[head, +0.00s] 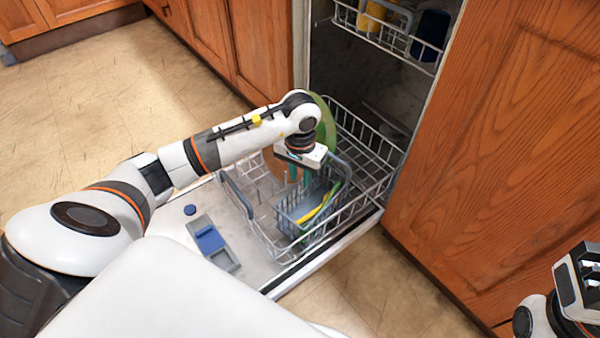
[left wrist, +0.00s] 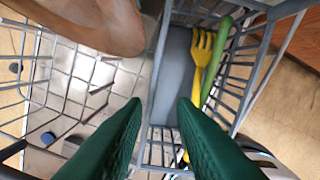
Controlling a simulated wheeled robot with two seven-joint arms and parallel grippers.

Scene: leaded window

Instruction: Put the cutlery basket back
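The grey-blue cutlery basket (head: 290,214) is at the front right of the pulled-out lower rack (head: 262,238); I cannot tell whether it rests on the rack's floor. It holds a yellow fork (left wrist: 200,58), a green-handled piece (left wrist: 217,62) and a grey piece (left wrist: 172,75). My left gripper (head: 300,176) points down over the basket. In the left wrist view its green fingers (left wrist: 159,103) are apart, with the basket's left edge showing in the gap. Contact is not visible. My right gripper (head: 582,275) is at the lower right, away from the basket; its fingers are unclear.
A green plate (head: 326,125) and a brown dish (left wrist: 95,22) stand in the lower rack. The upper rack (head: 385,35) holds a yellow and a dark blue cup. The open door (head: 180,228) lies below. A wooden cabinet (head: 490,150) stands close on the right.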

